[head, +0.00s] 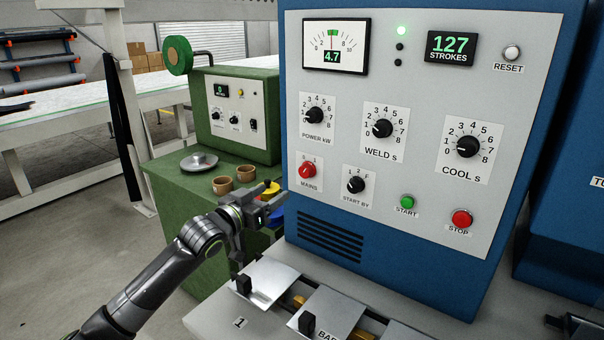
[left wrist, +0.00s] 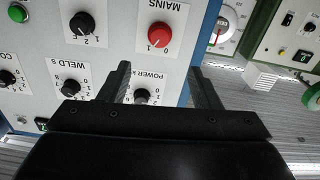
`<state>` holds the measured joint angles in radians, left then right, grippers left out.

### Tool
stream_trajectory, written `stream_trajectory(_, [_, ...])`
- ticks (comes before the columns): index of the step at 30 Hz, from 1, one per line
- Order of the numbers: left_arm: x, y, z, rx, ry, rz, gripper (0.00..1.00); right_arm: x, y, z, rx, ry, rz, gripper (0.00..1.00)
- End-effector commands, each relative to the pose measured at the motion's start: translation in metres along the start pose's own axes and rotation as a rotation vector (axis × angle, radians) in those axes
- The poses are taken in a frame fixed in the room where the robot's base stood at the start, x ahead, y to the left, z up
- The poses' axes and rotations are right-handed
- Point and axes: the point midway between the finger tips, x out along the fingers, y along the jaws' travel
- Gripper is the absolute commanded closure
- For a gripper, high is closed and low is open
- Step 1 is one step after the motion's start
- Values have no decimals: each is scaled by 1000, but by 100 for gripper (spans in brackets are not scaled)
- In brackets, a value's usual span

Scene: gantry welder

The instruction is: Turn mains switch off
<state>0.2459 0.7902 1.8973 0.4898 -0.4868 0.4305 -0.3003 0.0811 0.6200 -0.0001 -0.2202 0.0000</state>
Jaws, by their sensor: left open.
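The mains switch (head: 307,171) is a red round knob on a white plate marked 0 and 1, at the lower left of the welder's panel (head: 400,85). I cannot tell which mark it points to. In the left wrist view, upside down, the red knob (left wrist: 159,34) lies just beyond the gap between the fingers. My left gripper (head: 277,200) is open and empty, below and left of the knob and apart from it. Its two fingers show in the left wrist view (left wrist: 159,78). My right gripper is not in view.
The start-by knob (head: 356,185) sits right of the switch; the power knob (head: 314,116) is above. A green cabinet (head: 180,215) with rolls and a dish stands left. Below are metal plates (head: 265,282) on the welder's bed. A green lamp (head: 401,30) is lit.

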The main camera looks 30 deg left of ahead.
Motion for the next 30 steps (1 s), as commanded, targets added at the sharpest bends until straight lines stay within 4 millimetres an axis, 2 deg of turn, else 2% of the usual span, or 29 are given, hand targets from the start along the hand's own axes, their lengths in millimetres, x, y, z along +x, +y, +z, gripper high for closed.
stream_trajectory(3, [24, 2, -2, -7, 1, 1, 43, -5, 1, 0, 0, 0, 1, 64])
stream_trajectory(18, [103, 1, -1, -4, -2, 0, 43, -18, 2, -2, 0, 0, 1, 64])
stream_trajectory(24, [125, 0, 0, -1, -2, -1, 43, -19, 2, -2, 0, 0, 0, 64])
stream_trajectory(30, [135, 0, 1, 1, -3, 0, 43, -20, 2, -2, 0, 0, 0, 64])
